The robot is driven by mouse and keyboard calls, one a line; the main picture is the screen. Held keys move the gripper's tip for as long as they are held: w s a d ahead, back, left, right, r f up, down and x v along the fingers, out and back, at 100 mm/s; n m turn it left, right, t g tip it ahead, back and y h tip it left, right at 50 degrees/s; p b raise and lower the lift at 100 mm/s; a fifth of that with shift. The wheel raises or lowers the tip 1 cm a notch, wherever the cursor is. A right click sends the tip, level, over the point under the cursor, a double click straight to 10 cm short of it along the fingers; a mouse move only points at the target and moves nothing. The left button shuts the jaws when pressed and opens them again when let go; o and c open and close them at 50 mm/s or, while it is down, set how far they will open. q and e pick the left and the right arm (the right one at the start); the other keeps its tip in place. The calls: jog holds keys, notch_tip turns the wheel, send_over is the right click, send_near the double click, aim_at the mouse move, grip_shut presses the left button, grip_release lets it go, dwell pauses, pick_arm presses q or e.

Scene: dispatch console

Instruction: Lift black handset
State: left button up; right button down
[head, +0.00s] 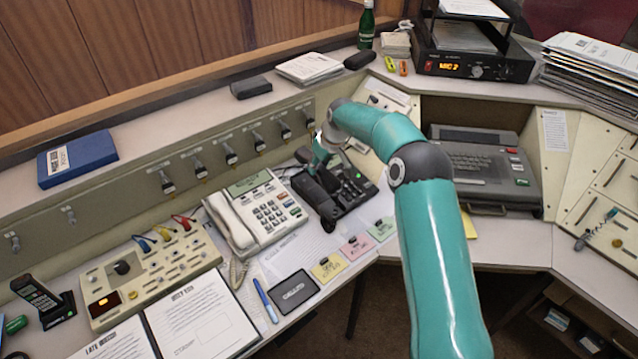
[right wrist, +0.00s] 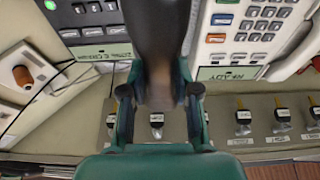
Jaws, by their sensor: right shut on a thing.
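The black handset (head: 317,201) is at the left side of the black desk phone (head: 354,189) in the head view, its near end close to the desk. My right gripper (head: 324,160) reaches down to its far end and is shut on it. In the right wrist view the handset (right wrist: 158,30) runs up from between the two fingers of my right gripper (right wrist: 160,95). I cannot tell whether the handset is clear of its cradle, as the arm and gripper partly cover it. My left gripper is not in view.
A white phone (head: 262,208) with its own handset stands just left of the black phone. Several plugs hang on the panel behind (head: 231,155). Coloured note cards (head: 356,247) lie in front. A grey keyboard machine (head: 480,170) is to the right of my arm.

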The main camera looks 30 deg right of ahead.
notch_tip(320, 180, up, 12)
jog(key=p, duration=0.1)
notch_tip(320, 180, up, 4)
jog(key=p, duration=0.5)
send_over(320, 165)
jog(key=shift+a, duration=0.1)
